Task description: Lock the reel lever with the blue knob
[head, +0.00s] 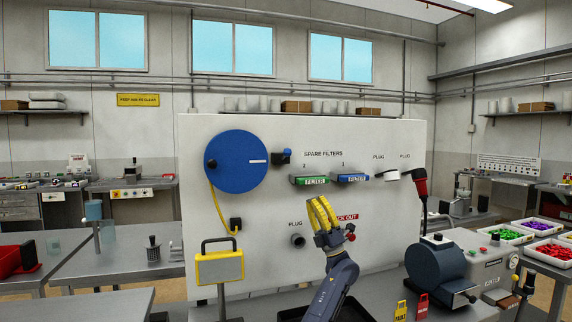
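The large blue reel disc (228,172) is on the upper left of the white panel, with a yellow cable (216,203) hanging from it. Just right of its rim is a small black lever part (279,159) with a blue knob (287,152) at its upper right end. My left gripper (319,207), with yellow curved fingers, is in front of the panel, below and right of the blue knob and apart from it. Its fingers look close together, but I cannot tell whether they are open or shut. My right gripper is not in view.
A green filter (311,181) and a blue filter (350,178) stick out right of the knob. A yellow-faced box with a handle (219,267) stands lower left. A red plug (420,186) and a blue-grey machine (436,262) are at the right. The panel around the knob is clear.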

